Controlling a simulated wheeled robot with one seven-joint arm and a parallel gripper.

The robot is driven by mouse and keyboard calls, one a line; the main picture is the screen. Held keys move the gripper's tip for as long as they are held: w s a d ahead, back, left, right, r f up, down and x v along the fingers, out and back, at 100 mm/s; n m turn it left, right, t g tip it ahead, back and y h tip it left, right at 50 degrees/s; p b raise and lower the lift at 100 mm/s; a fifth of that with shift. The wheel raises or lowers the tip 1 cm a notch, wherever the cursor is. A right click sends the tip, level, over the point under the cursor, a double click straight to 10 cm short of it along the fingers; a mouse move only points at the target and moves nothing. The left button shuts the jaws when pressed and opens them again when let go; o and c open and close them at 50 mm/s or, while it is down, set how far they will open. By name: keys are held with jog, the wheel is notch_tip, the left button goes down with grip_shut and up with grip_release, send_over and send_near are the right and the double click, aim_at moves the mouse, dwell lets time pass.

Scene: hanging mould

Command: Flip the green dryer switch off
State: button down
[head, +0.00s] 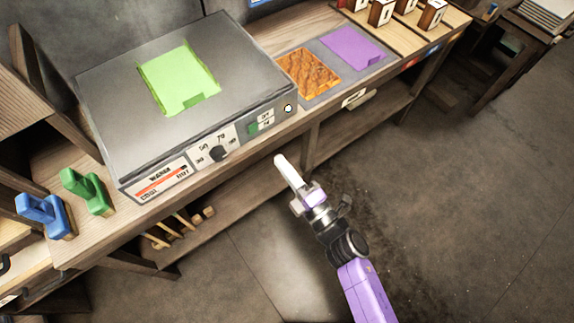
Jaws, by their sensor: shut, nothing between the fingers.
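The dryer is a grey metal box (240,68) on the wooden bench, with a bright green sheet (180,80) on its top. The green switch (253,128) sits on its front panel, right of a black dial (217,153), beside a small two-line label. The switch is too small to tell which way it is set. My gripper (280,160) is shut and empty. Its pale fingers point up and left toward the front panel, to the lower right of the switch in the picture and apart from it.
Green (88,190) and blue (45,214) handled tools stand on the bench at left. An orange-brown slab (308,74) and a purple sheet (352,47) lie right of the dryer. A lower shelf runs beneath. The floor (480,190) at right is open.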

aim_at(253, 126)
jog(key=x, duration=1)
jog(key=shift+p, duration=0.3)
jog(key=shift+w+r, duration=0.1)
jog(key=shift+w, duration=0.05)
jog(key=shift+w+a+r, duration=0.2)
jog(key=shift+a+r, duration=0.05)
jog(key=shift+s, duration=0.1)
